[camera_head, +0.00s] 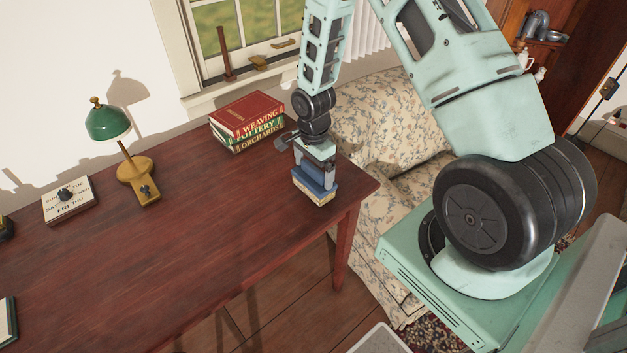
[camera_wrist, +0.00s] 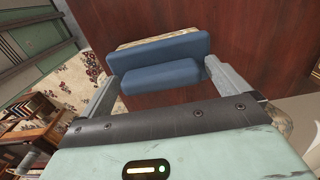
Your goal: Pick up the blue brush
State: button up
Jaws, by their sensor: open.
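The blue brush (camera_head: 314,187) stands on the right end of the wooden desk, its cream underside down. My gripper (camera_head: 314,166) is directly above it, pointing down. In the wrist view the blue brush (camera_wrist: 158,55) has a raised blue handle lying between the two fingers of my gripper (camera_wrist: 162,73). The fingers are open, one on each side of the handle. I cannot tell whether either finger touches it.
The desk (camera_head: 210,240) is clear in front and to the left of the brush. A stack of books (camera_head: 247,120) stands behind left. A green lamp (camera_head: 110,125) and a calendar block (camera_head: 68,200) are farther left. A floral sofa (camera_head: 385,115) is beyond the desk's right edge.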

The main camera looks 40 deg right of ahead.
jog(key=c, duration=1.3)
jog(key=shift+r+b, duration=0.6)
jog(key=shift+r, duration=4.45)
jog(key=o, duration=0.6)
jog(key=shift+c, duration=0.5)
